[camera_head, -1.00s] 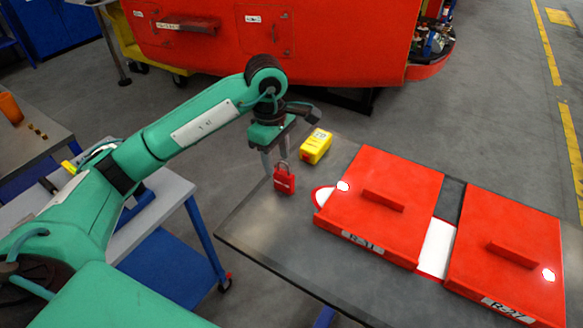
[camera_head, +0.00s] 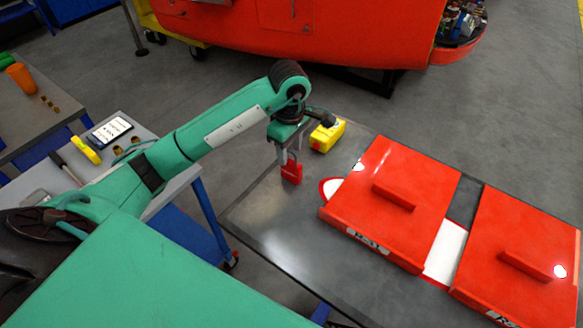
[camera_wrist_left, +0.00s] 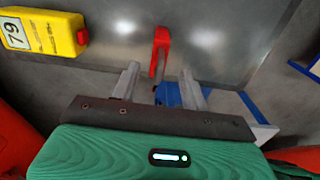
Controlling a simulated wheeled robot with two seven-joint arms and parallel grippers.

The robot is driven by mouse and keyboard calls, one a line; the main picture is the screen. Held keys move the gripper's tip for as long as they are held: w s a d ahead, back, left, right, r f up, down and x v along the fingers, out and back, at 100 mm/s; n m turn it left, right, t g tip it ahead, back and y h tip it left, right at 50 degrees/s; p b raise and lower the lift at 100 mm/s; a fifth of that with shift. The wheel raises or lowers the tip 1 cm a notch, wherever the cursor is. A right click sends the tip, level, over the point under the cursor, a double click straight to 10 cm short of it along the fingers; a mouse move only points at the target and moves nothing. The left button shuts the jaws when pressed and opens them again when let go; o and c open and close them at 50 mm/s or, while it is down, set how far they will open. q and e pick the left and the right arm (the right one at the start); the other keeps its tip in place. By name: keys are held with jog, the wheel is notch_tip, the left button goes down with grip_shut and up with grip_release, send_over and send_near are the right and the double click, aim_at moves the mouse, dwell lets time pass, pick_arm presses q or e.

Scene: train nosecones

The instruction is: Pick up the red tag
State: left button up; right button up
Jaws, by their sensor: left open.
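The red tag (camera_head: 291,172) looks like a small red padlock with a shackle. It stands near the far left edge of the grey table (camera_head: 270,235). My left gripper (camera_head: 287,157) is open, pointing down right at the tag. In the left wrist view the red tag (camera_wrist_left: 160,50) shows just beyond and between the two fingertips of my left gripper (camera_wrist_left: 163,80), with the metal shackle toward the gripper. Whether a finger touches it I cannot tell. My right gripper does not show.
A yellow box (camera_head: 327,135) stands close behind the tag; it also shows in the left wrist view (camera_wrist_left: 45,30). Two large red panels with handles, a left one (camera_head: 385,210) and a right one (camera_head: 520,250), cover the table's right side. The table's front left is clear.

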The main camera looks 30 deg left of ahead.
aim_at(290, 162)
pick_arm(q)
jog(key=shift+f, duration=0.45)
jog(key=shift+f+p, duration=0.4)
jog(key=shift+p, duration=0.1)
notch_tip(290, 162, down, 3)
jog(key=shift+f+p, duration=0.1)
jog(key=shift+p, duration=0.8)
jog(key=shift+w+f, duration=0.1)
jog(key=shift+f, duration=0.5)
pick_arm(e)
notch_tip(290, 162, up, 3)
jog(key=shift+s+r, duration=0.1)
pick_arm(q)
jog(key=shift+c, duration=0.4)
grip_shut()
